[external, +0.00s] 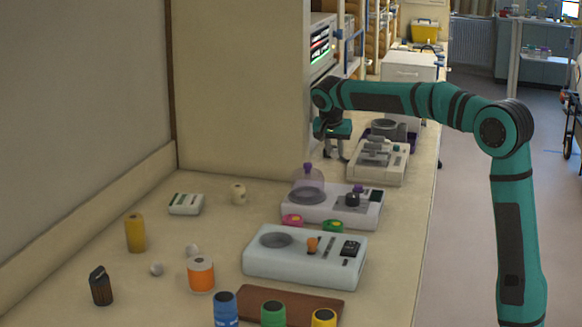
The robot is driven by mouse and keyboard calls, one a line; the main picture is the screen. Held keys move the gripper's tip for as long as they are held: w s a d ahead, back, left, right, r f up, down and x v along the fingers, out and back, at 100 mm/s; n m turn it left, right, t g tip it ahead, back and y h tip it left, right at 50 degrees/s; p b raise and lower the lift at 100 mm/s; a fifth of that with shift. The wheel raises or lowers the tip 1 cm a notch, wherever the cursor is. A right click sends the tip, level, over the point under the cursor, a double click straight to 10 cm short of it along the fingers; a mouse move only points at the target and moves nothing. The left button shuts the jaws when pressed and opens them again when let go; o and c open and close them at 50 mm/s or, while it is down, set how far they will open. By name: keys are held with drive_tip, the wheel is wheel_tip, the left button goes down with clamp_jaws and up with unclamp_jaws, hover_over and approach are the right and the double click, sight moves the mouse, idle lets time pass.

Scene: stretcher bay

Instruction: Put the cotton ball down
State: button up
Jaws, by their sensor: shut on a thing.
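My gripper (337,157) points down at the far part of the counter, beside the left edge of a cream device (378,172). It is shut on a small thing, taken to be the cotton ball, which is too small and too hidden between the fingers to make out.
A device with a purple-knobbed dome (308,187) and a pale blue-grey device (290,268) stand nearer. An orange-banded jar (200,275), a yellow cylinder (135,232) and a brown board (295,303) are in front. A tall cream panel (240,90) stands left of my gripper. The left-middle counter has free room.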

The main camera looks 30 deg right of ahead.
sight(335, 172)
drive_tip(key=shift+f, duration=2.4)
drive_tip(key=shift+f, duration=0.15)
drive_tip(key=o, duration=1)
drive_tip(key=v, duration=1.2)
drive_tip(key=shift+d, duration=0.1)
